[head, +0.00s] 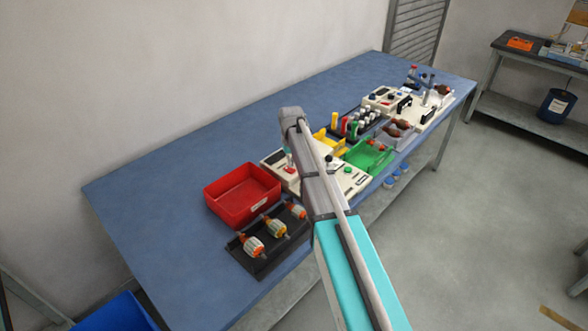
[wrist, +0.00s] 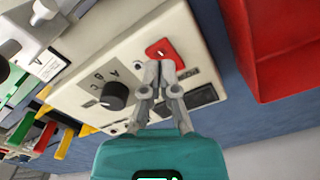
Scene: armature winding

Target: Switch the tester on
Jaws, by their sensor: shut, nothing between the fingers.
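A cream control box, which I take to be the tester, fills the middle of the wrist view (wrist: 125,62). It has a black dial (wrist: 114,96) with letters around it, a red switch (wrist: 164,52) and dark rectangular parts (wrist: 201,96). In the head view the box (head: 272,160) stands right of the red bin, partly hidden by my arm. My gripper (wrist: 159,68) is shut and empty. Its fingertips overlap the lower edge of the red switch in the wrist view; I cannot tell whether they touch it. Whether the switch is on or off cannot be told.
A red bin (head: 213,193) stands left of the box. A black rack (head: 257,264) with orange-and-white armatures lies in front. A green tray (head: 384,165) and another cream device (head: 376,93) stand to the right. The blue bench top (head: 150,190) is clear at left.

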